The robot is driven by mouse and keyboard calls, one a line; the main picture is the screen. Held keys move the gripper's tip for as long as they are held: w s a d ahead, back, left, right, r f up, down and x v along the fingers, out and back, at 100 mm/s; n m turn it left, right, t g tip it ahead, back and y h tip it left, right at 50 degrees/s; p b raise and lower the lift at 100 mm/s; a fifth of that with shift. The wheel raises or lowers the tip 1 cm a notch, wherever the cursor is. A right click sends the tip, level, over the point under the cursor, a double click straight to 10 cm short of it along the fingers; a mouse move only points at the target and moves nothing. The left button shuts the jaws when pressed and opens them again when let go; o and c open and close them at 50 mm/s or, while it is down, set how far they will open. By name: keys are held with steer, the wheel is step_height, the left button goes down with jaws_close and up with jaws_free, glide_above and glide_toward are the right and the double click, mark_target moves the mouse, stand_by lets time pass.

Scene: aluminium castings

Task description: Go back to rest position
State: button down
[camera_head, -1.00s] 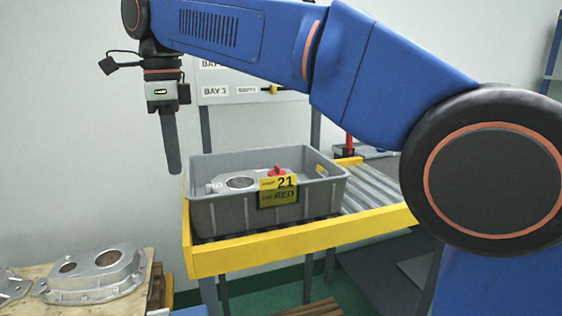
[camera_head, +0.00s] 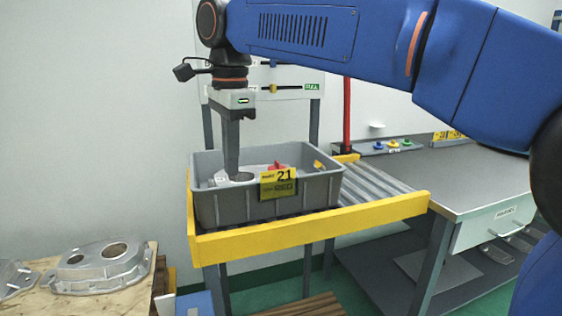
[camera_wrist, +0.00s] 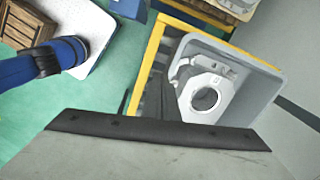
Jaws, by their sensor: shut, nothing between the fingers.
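My gripper (camera_head: 231,176) hangs pointing down from my blue arm in the head view, in line with the left part of the grey tote. Its fingers are together with nothing between them. In the wrist view a wide grey plate with a dark edge fills the bottom. The grey tote (camera_head: 250,208) with a yellow "21" label (camera_head: 278,183) stands on the yellow-edged roller conveyor. A metal casting lies in the tote, partly hidden by my gripper and the tote wall; it shows clearly in the wrist view (camera_wrist: 190,103). A red piece (camera_head: 277,165) shows above the label.
Another aluminium casting (camera_head: 98,267) lies on a wooden-topped stack (camera_head: 60,302) at the lower left. A grey workbench (camera_head: 470,185) with a drawer stands at the right. A rack with labels (camera_head: 312,78) stands behind the tote. The wall space to the left is clear.

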steer(key=s+d+f+n+t, duration=0.1)
steer(key=s+d+f+n, duration=0.2)
steer(key=d, duration=0.8)
steer(key=d+f+n+t, duration=0.15)
steer(key=d+f, duration=0.45)
steer(key=d, duration=0.6)
steer(key=s+d+f+n+t, duration=0.1)
steer(key=s+d+f+n, duration=0.2)
steer(key=s+d+f, duration=0.4)
steer(key=s+d+f+n, duration=0.4)
steer(key=s+d+f, duration=0.3)
steer(key=f, duration=0.5)
steer(key=shift+d+t+h, duration=0.3)
steer(key=shift+d+t, duration=0.05)
steer(key=shift+d, duration=0.7)
